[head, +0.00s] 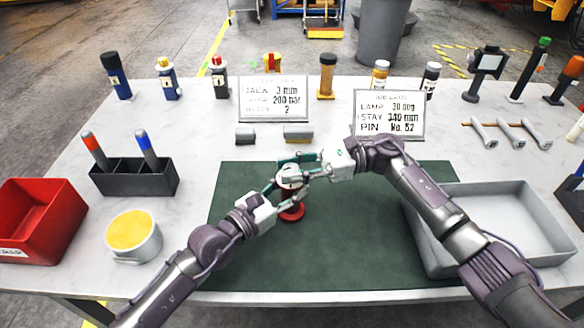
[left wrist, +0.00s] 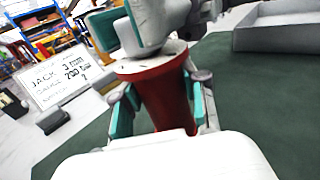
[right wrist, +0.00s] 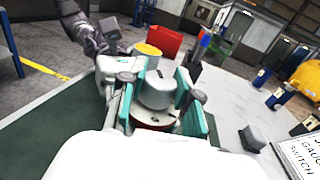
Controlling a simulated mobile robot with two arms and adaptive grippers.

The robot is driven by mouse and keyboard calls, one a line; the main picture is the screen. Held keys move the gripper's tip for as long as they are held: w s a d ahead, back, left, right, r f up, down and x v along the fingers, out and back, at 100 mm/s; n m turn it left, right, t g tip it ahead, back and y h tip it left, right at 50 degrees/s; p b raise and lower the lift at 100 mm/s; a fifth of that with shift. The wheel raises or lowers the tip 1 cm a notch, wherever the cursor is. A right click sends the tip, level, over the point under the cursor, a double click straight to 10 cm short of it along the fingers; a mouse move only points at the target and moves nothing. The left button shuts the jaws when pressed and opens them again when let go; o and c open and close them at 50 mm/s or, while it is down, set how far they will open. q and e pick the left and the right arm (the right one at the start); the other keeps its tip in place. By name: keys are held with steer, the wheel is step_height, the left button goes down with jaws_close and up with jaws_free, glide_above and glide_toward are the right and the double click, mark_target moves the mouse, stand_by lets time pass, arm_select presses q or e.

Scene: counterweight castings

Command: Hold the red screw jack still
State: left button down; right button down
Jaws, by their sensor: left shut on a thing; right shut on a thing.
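The red screw jack (head: 292,211) stands upright on the green mat (head: 345,250). My left gripper (head: 284,190) is shut on its red body (left wrist: 163,95), with a teal finger on each side in the left wrist view. My right gripper (head: 303,170) is shut on the pale grey round cap (right wrist: 157,88) at the top of the jack. A little red shows below the cap in the right wrist view. I cannot tell whether the cap is part of the jack. Fingers and wrists hide much of the jack in the head view.
A grey tray (head: 505,191) lies at the right, partly under my right arm. A red bin (head: 40,215), a yellow-filled cup (head: 133,236) and a black holder (head: 135,178) are at the left. Two cards (head: 273,98) (head: 389,114) stand behind. The front mat is clear.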

mark_target(292, 167)
steer(key=shift+w+n+g+h, duration=0.1)
steer(key=shift+n+g+h, duration=0.55)
steer(key=shift+n+g, duration=0.65)
steer(key=shift+n+g+h, duration=0.65)
steer(key=shift+n+g, duration=0.25)
steer(key=shift+g, duration=0.8)
steer(key=shift+f+g+h, duration=0.1)
steer(key=shift+g+h, duration=0.2)
steer(key=shift+g, duration=0.1)
steer(key=c, duration=0.8)
jaws_free()
step_height(292, 167, up, 10)
steer(key=shift+r, duration=0.1)
